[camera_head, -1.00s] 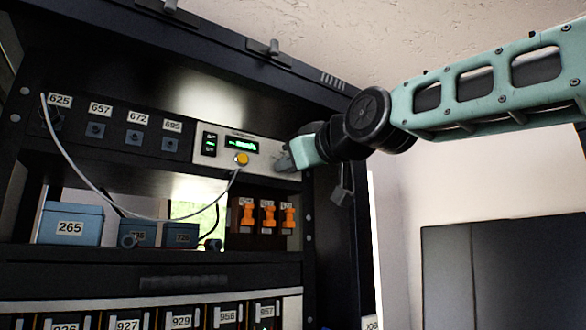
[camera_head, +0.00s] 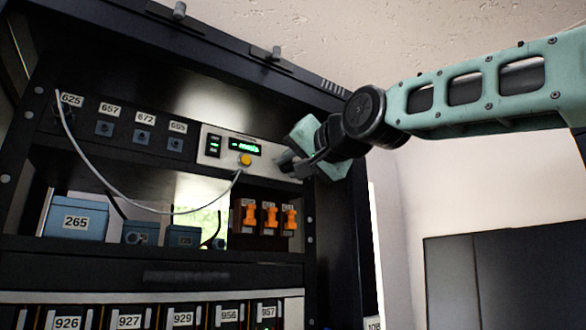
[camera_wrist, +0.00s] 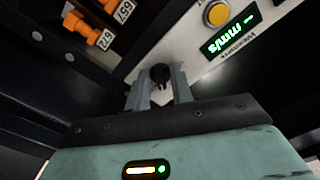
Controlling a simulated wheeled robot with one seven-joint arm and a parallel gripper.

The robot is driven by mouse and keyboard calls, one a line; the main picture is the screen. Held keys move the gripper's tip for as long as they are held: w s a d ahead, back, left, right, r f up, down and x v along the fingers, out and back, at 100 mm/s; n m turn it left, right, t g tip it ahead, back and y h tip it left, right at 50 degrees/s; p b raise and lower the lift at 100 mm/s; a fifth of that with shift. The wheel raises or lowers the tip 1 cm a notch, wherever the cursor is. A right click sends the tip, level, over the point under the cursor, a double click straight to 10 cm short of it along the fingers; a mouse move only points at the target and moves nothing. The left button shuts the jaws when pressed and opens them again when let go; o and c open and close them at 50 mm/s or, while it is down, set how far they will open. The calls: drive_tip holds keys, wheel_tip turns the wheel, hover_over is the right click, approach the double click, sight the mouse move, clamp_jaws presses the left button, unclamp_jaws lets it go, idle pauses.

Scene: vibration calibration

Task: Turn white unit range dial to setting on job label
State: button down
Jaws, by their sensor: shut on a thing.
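The white unit (camera_head: 212,150) is a pale panel in the rack's upper row, with a green display (camera_head: 245,146), a yellow button (camera_head: 245,160) and a small dark indicator block at its left. My gripper (camera_head: 287,163) is at the panel's right end. In the wrist view the range dial (camera_wrist: 160,73) is a small black knob between the fingertips of my gripper (camera_wrist: 160,80), which is shut on it. The display (camera_wrist: 231,36) and yellow button (camera_wrist: 217,14) show beside it. The display reads appear upside down there. The dial's setting and the job label's text cannot be read.
Numbered sockets (camera_head: 142,137) line the row left of the white unit, with a pale cable hanging from the 625 socket to the unit. Orange-handled switches (camera_head: 270,217) and blue boxes (camera_head: 76,220) sit on the shelf below. A dark cabinet (camera_head: 500,275) stands at right.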

drive_tip(key=m+b, duration=0.1)
drive_tip(key=m, duration=0.4)
idle(0.6)
drive_tip(key=c, duration=1.2)
unclamp_jaws()
drive_tip(key=shift+c, duration=0.2)
drive_tip(key=b+v, duration=0.6)
drive_tip(key=v, duration=1.1)
drive_tip(key=shift+s, duration=0.2)
drive_tip(key=shift+d, duration=0.15)
